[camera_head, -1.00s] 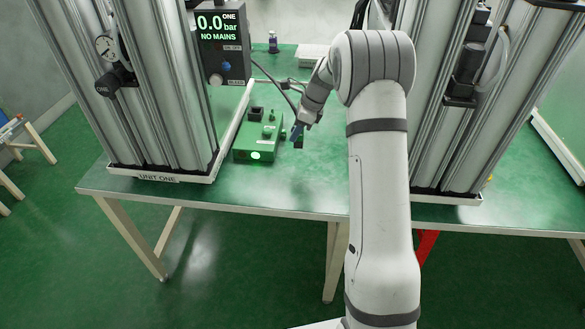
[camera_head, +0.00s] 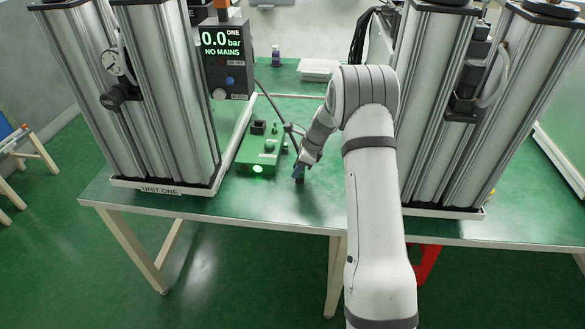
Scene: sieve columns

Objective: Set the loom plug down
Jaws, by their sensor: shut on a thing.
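My gripper (camera_head: 299,174) is low over the green bench, just right of the green box. It is shut on the loom plug (camera_head: 300,180), a small dark piece that shows only in part below the fingers. A dark cable (camera_head: 273,103) runs from the display unit toward my gripper. Whether the plug touches the bench top is too small to tell.
The green box (camera_head: 257,155) with a lit round lamp stands close to the left. The unit one columns (camera_head: 150,100) stand at left with a display (camera_head: 222,40) reading 0.0 bar, NO MAINS. More columns (camera_head: 440,120) stand at right. The bench (camera_head: 270,205) is clear in front.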

